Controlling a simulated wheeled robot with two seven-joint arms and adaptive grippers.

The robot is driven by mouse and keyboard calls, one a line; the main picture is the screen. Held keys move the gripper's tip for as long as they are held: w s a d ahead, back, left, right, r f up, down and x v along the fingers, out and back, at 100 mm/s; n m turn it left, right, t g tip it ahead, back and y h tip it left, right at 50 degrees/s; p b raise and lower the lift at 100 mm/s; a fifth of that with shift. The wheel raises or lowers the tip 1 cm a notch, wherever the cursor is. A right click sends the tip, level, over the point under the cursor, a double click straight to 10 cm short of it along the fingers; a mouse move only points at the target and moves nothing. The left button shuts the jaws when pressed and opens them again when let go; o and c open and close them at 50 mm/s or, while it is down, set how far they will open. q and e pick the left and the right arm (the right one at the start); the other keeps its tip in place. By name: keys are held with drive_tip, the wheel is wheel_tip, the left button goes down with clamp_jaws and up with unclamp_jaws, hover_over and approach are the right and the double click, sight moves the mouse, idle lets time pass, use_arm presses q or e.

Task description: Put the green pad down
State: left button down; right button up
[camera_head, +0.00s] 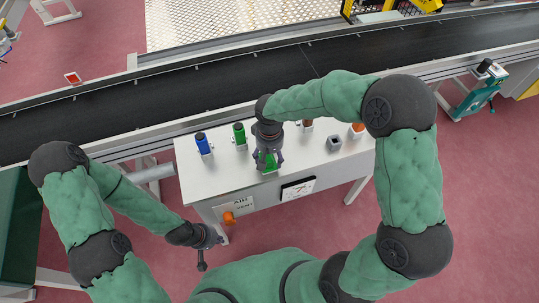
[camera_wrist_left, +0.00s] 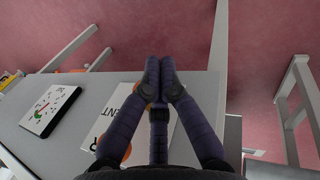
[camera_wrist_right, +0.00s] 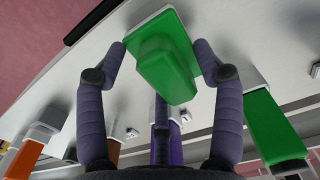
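The green pad (camera_wrist_right: 165,62) is a block on a flat plate, with a white piece behind it. It lies between the two fingers of my right gripper (camera_wrist_right: 160,52), which are spread wide. A gap shows at the left finger; the right finger is at or very near the pad's edge. In the head view the pad (camera_head: 267,160) shows near the front edge of the white table (camera_head: 225,181), partly hidden by my right gripper (camera_head: 268,153). My left gripper (camera_wrist_left: 158,75) has its fingertips together, with nothing between them, near the table's front (camera_head: 207,243).
A blue item (camera_head: 202,141) and another green item (camera_head: 239,132) stand on the table to the left. A grey block (camera_head: 334,143) and an orange item (camera_head: 357,128) are at right. A clock-faced panel (camera_head: 298,189) is at the front. A conveyor (camera_head: 200,86) runs behind.

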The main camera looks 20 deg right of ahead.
drive_tip(key=shift+r, duration=0.1)
wheel_tip(320, 180, up, 12)
drive_tip(key=p, duration=0.4)
idle(0.7)
